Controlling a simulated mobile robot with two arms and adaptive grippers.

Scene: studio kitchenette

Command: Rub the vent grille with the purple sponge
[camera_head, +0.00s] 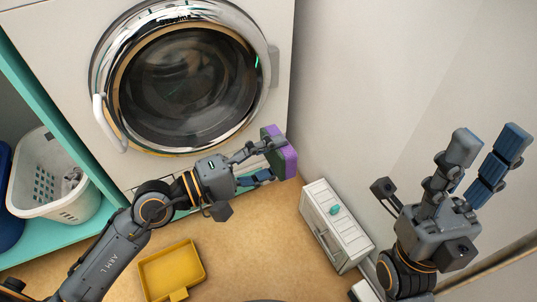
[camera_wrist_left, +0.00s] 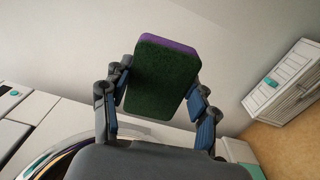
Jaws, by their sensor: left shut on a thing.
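The purple sponge (camera_head: 288,161) has a dark green scouring side, which faces the camera in the left wrist view (camera_wrist_left: 162,80). My left gripper (camera_head: 265,160) is shut on it, with a finger on either side, and holds it in front of the washer's lower right edge. A white box with slats (camera_head: 340,232) stands on the floor to the right of and below the sponge; it also shows in the left wrist view (camera_wrist_left: 296,88). Its slats look like a vent grille. The sponge is apart from it. My right gripper (camera_head: 488,142) is open and empty, in front of the wall.
A washing machine (camera_head: 62,62) with a round door stands behind my left arm. A yellow tray (camera_head: 172,270) lies on the floor below it. A white basket (camera_head: 42,180) sits on a teal shelf (camera_head: 90,222) at the left. The box bears a teal knob (camera_head: 334,210).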

